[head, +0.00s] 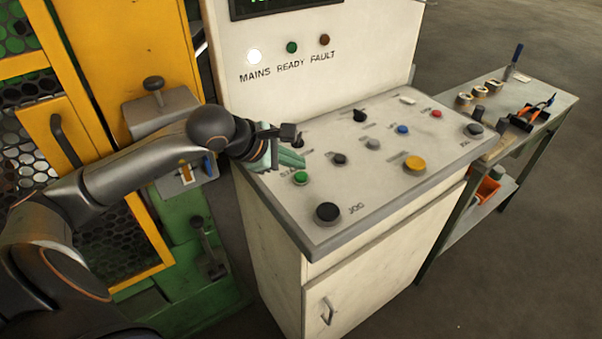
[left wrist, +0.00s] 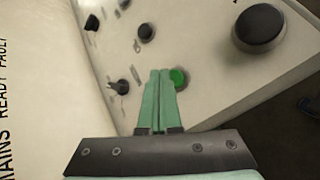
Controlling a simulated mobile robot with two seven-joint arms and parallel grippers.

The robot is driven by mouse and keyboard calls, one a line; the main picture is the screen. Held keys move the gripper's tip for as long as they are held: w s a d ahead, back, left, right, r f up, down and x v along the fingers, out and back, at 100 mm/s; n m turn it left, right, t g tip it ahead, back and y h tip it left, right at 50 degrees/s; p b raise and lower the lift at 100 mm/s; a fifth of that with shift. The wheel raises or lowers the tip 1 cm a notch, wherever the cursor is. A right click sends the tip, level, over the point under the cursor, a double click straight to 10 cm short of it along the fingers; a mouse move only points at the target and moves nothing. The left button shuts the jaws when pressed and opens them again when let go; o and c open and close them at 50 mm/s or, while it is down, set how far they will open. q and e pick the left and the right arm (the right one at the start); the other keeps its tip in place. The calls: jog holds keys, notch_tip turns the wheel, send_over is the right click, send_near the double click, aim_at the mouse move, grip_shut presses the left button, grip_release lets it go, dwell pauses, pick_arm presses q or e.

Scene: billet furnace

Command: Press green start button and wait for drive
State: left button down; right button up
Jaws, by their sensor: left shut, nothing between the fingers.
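The green start button (head: 300,178) is a round green cap in a ring on the sloped top of the cream control console (head: 385,205). My left gripper (head: 299,163) is shut and empty, with its pale green fingers just behind the button in the head view. In the left wrist view the closed fingertips (left wrist: 160,72) lie right beside the green button (left wrist: 179,77), partly covering its left edge. I cannot tell whether they touch it. The white MAINS lamp (head: 254,55) is bright. The green READY lamp (head: 292,47) and the FAULT lamp (head: 324,40) look dark. My right gripper is not in view.
A large black JOG button (head: 327,213) sits in front of the green one. A yellow button (head: 415,164), a blue button (head: 402,129) and a red button (head: 436,113) are farther right. A yellow-framed mesh guard (head: 160,235) stands left. A side table (head: 540,100) holds tools at right.

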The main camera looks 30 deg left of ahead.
aim_at(295, 177)
pick_arm(q)
jog(key=shift+r+p, duration=1.3)
jog(key=shift+r, duration=1.2)
jog(key=shift+f, duration=0.1)
